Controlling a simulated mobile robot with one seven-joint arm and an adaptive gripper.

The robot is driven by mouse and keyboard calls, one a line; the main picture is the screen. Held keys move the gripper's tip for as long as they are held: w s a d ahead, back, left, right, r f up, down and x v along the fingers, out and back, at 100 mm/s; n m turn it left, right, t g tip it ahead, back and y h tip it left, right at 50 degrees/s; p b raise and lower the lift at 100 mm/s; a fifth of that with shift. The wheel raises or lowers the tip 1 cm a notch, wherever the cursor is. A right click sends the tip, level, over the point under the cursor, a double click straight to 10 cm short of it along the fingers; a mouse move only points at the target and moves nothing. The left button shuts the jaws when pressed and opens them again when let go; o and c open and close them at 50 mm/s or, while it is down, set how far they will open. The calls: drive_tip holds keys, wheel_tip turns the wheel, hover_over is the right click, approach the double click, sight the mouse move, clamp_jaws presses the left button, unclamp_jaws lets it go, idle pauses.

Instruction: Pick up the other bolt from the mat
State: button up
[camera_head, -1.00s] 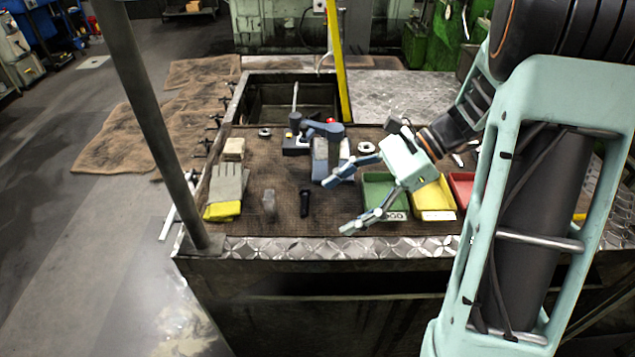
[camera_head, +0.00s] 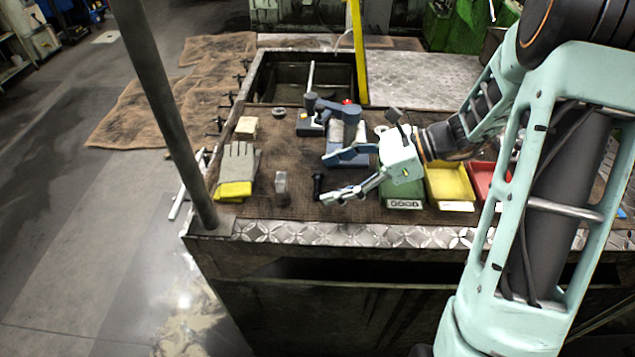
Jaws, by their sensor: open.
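A dark bolt (camera_head: 318,187) stands on the brown mat (camera_head: 268,150), left of the green tray. My gripper (camera_head: 327,180) comes in from the right with its two blue-grey fingers spread and nothing between them. The lower fingertip lies close to the bolt in the picture, and the upper fingertip is beyond it. I cannot tell whether the lower finger touches the bolt or only overlaps it in view.
Grey-yellow gloves (camera_head: 237,172) lie at the left near a post (camera_head: 163,110). Green (camera_head: 403,200), yellow (camera_head: 450,185) and red (camera_head: 487,180) trays stand at the right. A blue-grey tool (camera_head: 337,108) stands behind. The mat between gloves and pale piece is clear.

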drive_tip(key=shift+x, duration=1.15)
drive_tip(key=c, duration=1.3)
drive_tip(key=shift+r, duration=0.15)
